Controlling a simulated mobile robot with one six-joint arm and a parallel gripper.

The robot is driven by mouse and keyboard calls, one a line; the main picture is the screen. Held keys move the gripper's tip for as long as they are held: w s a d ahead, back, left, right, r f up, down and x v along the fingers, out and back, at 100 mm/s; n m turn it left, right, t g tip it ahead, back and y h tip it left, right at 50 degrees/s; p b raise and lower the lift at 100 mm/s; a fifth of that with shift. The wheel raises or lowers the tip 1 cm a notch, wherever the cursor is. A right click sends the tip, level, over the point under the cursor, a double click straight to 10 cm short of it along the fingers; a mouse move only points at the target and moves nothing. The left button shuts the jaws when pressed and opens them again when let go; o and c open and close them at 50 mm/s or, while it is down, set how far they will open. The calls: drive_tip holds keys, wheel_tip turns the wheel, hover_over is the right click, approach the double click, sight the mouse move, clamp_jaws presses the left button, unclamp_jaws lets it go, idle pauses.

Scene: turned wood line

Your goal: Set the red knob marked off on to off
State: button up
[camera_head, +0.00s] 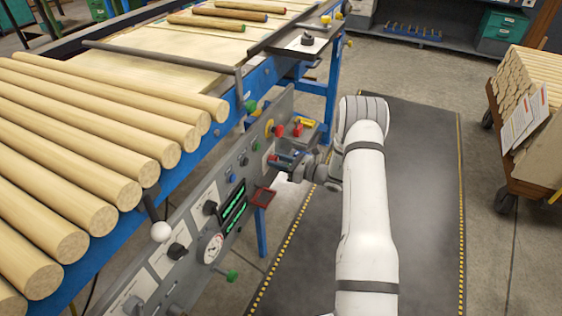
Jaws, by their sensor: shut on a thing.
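The control panel (187,222) runs along the side of the blue-framed line. My gripper (276,161) is at the upper right part of the panel, its fingers shut at the panel face. A small bit of red (272,157) shows between the fingers, which I take to be the red knob. Most of the knob is hidden by the fingers. Its off and on marks and the way it points cannot be read from here.
A pressure gauge (210,247), a white-ball lever (161,232) and green displays (233,206) lie lower left. A wood-laden cart (530,130) stands right. Wooden rods (95,130) cover the line.

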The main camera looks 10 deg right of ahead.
drive_tip(key=shift+d, duration=0.45)
drive_tip(key=shift+c, duration=0.3)
drive_tip(key=n+b, duration=0.6)
drive_tip(key=b, duration=0.1)
drive_tip(key=a+n+b, duration=0.1)
drive_tip(key=n+b, duration=0.5)
drive_tip(key=b, duration=0.2)
drive_tip(key=n+b, duration=0.5)
drive_tip(key=b, duration=0.3)
drive_tip(key=shift+s+a+f+n, duration=0.25)
drive_tip(key=shift+f+n, duration=0.05)
drive_tip(key=shift+n, duration=0.1)
drive_tip(key=shift+r+b, duration=0.1)
drive_tip(key=shift+b, duration=0.2)
